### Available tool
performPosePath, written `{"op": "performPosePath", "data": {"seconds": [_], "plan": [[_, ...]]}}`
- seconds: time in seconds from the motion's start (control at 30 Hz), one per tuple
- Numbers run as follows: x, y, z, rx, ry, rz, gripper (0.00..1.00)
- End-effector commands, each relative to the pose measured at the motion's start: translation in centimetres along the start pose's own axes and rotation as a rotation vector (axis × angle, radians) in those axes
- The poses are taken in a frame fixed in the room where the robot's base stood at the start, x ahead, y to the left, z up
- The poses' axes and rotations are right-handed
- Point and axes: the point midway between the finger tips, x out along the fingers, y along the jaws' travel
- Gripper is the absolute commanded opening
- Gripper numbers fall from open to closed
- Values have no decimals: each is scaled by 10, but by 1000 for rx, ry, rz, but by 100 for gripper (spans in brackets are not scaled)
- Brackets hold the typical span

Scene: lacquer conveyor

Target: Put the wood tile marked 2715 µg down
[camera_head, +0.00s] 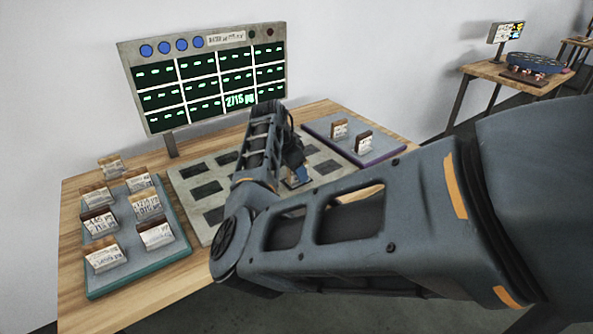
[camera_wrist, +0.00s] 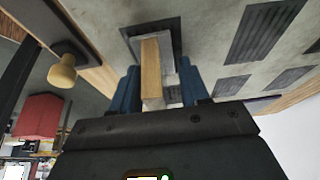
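My gripper (camera_head: 297,180) is low over the grey slotted board (camera_head: 219,231), largely hidden behind my arm in the head view. In the wrist view my gripper (camera_wrist: 163,88) has its two blue fingers shut on a wood tile (camera_wrist: 150,60) with a tan edge and a pale face. The tile's far end is at a dark recess (camera_wrist: 171,27) in the board. I cannot tell whether it touches the bottom. Its marking cannot be read. The screen (camera_head: 210,80) shows a large "2715 µg" in its bottom row.
A teal-edged tray (camera_head: 137,267) at left holds several labelled tiles. A purple-edged tray (camera_head: 377,152) at right holds two tiles (camera_head: 339,129) (camera_head: 364,141). Other recesses (camera_head: 206,189) in the board look empty. A yellowish knob (camera_wrist: 62,72) shows in the wrist view.

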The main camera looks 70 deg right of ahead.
Motion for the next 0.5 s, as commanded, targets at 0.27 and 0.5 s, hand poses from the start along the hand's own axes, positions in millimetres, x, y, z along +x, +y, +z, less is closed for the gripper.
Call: {"op": "performPosePath", "data": {"seconds": [0.27, 0.5], "plan": [[-4, 1, -2, 0, -1, 2, 47], [-42, 0, -1, 1, 1, -1, 47]]}}
